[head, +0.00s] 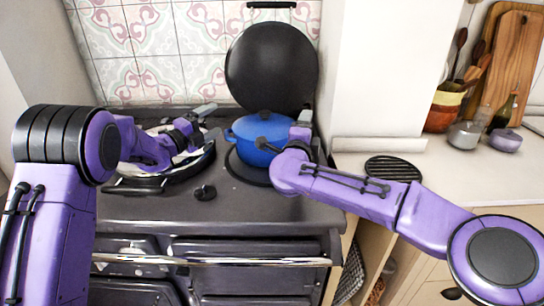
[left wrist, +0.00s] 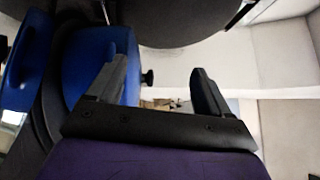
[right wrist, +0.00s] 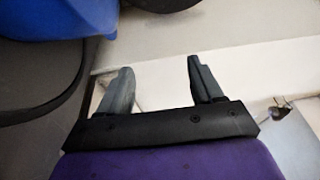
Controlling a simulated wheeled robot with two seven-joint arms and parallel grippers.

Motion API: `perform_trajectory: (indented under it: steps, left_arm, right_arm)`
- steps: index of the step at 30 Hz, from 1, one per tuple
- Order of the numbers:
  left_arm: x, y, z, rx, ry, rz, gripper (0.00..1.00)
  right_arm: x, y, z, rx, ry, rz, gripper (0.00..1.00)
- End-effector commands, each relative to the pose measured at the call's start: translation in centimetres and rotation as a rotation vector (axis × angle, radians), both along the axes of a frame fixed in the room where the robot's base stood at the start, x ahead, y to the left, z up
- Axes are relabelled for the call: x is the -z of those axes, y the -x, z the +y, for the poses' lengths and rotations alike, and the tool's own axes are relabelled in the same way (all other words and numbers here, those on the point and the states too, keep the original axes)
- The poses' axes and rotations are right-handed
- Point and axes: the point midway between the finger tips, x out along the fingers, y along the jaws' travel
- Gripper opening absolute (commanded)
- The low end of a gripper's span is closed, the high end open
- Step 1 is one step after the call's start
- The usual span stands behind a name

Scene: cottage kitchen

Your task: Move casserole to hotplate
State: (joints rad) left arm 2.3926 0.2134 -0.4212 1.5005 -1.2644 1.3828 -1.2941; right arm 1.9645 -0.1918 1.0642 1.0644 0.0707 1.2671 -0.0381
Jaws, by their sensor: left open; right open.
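The blue casserole (head: 255,134) stands upright on the round dark right hotplate (head: 238,172) of the range, under a raised black lid (head: 272,66). It shows at the left in the left wrist view (left wrist: 75,50) and at the upper left in the right wrist view (right wrist: 60,18). My left gripper (head: 204,111) is open and empty to the left of the casserole. My right gripper (head: 303,124) is open and empty close by its right side, and my right forearm hides part of its front. In both wrist views the space between the fingers is empty.
A round silver-and-black cover (head: 190,160) lies on the range's left side, partly behind my left arm. A black slatted trivet (head: 393,168) lies bare on the right counter. Pots (head: 464,135), a utensil crock (head: 440,112) and wooden boards (head: 505,70) stand farther back. A white wall pillar (head: 380,70) rises right of the range.

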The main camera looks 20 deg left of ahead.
Motion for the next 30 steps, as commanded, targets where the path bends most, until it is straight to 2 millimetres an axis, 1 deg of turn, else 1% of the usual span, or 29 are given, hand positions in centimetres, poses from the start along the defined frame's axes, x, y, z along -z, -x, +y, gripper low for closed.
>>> perform_trajectory:
  steps: [5, 9, 12, 15, 19, 30]
  left_arm:
    - [0.0, 0.0, 0.0, 0.000, 0.000, 0.000, 0.80]
    - [0.0, 0.0, 0.0, 0.000, 0.000, 0.000, 0.80]
    - [0.0, 0.0, 0.0, 0.000, 0.000, 0.000, 0.80]
    - [0.0, 0.0, 0.0, 0.000, 0.000, 0.000, 0.80]
    - [0.0, 0.0, 0.0, 0.000, 0.000, 0.000, 0.80]
    - [-0.1, 0.0, 0.0, 0.000, 0.000, 0.000, 0.80]
  right_arm:
    - [0.1, 3.8, 0.0, -0.005, 0.005, -0.002, 0.66]
    - [0.4, 7.4, 0.1, -0.006, 0.004, -0.001, 0.66]
    - [0.6, 9.4, 0.0, -0.004, 0.005, -0.001, 0.66]
    - [0.6, 10.6, 0.0, -0.004, 0.004, 0.000, 0.66]
    - [0.7, 11.2, -0.1, -0.002, 0.002, 0.001, 0.66]
    - [0.6, 11.1, 0.0, -0.003, 0.002, 0.001, 0.66]
